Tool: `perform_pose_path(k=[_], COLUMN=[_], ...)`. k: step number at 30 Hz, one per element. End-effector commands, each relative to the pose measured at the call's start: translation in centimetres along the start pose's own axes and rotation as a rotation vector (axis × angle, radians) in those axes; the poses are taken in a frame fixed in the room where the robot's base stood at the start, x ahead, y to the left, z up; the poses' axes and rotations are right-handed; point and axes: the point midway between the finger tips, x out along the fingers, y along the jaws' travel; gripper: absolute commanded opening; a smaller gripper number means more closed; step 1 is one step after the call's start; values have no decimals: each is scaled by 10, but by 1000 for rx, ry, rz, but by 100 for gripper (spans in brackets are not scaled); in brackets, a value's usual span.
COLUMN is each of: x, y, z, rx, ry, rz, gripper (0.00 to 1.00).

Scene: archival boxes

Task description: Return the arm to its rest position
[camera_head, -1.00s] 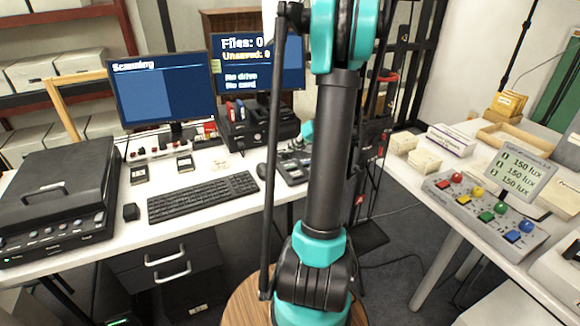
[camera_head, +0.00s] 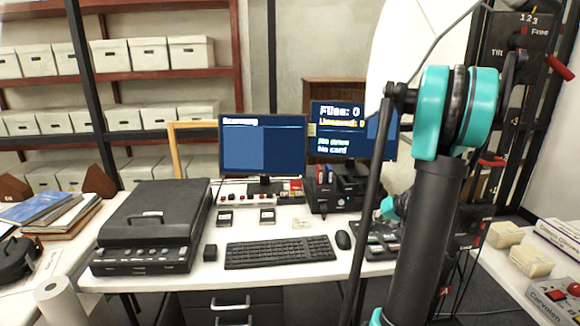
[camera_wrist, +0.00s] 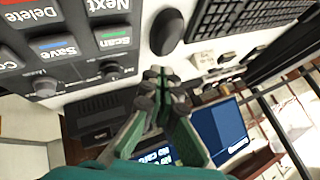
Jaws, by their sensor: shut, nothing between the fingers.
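My arm rises at the right of the head view, its black column and teal joints in front of the desk. My gripper (camera_wrist: 160,80) shows in the wrist view with its dark fingertips together and nothing between them. It points over the desk, near the mouse (camera_wrist: 167,32) and the button panel (camera_wrist: 60,50). In the head view only a small teal part of my arm's far end shows behind the column, and the fingertips are hidden.
The desk (camera_head: 290,215) holds a black scanner (camera_head: 155,225), a keyboard (camera_head: 280,251), a mouse (camera_head: 343,240), a scanning monitor (camera_head: 261,145) and a files monitor (camera_head: 340,130). Boxed shelves (camera_head: 120,90) stand behind. A side table with small boxes (camera_head: 531,260) is at the right.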

Motion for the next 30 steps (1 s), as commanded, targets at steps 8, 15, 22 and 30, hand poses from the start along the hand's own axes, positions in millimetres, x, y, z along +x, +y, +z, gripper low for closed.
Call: perform_pose_path(k=[8,15,22,30], x=[-2,-16,-31,-38], y=[-83,-118,-124,-120], z=[91,177,242,268], rx=[-43,-104,-171,-201], ry=[-135,-194,-198,-187], rz=[143,288,403,454], gripper=[0,0,0,0])
